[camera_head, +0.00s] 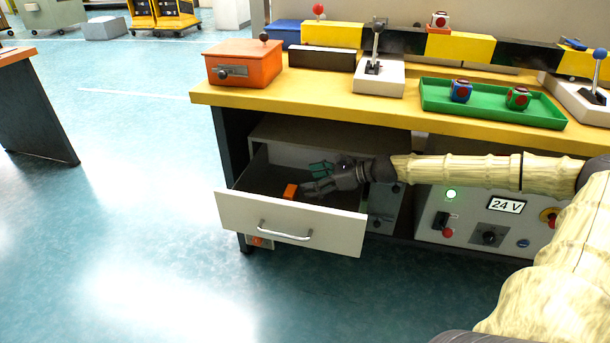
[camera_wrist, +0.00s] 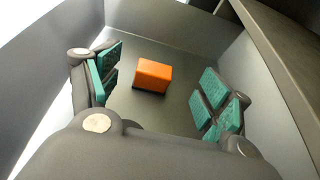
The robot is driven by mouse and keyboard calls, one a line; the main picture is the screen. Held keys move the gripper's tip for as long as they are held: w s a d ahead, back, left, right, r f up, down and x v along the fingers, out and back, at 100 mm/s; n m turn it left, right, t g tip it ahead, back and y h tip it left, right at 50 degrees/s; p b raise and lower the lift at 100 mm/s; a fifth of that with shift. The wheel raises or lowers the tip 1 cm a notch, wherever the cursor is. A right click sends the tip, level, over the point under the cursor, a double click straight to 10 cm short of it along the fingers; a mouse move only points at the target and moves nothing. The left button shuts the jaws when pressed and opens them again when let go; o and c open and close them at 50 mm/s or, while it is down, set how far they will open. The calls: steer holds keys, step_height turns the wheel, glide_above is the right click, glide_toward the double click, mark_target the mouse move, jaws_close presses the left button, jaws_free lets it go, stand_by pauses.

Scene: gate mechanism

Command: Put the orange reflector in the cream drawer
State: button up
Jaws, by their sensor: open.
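The cream drawer (camera_head: 290,225) is pulled open under the workbench, its front with a silver handle facing outward. The orange reflector (camera_head: 290,191) lies inside the drawer on its dark floor. The wrist view shows the reflector as an orange block (camera_wrist: 152,76), apart from both fingers. My gripper (camera_head: 312,180) is over the open drawer, with its fingers at or inside the opening. In the wrist view my gripper (camera_wrist: 160,88) is open, its green pads wide apart and nothing between them touching.
The yellow bench top (camera_head: 310,103) is above the drawer. On it are an orange box (camera_head: 243,65), levers and a green tray (camera_head: 490,104) with two small cubes. A grey 24 V control panel (camera_head: 485,225) stands right of the drawer.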

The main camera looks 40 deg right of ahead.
steer(key=shift+p+v, duration=1.75)
steer(key=shift+v, duration=0.25)
steer(key=shift+s+d+r+p, duration=0.2)
steer(key=shift+s+p, duration=0.15)
steer(key=shift+p, duration=0.05)
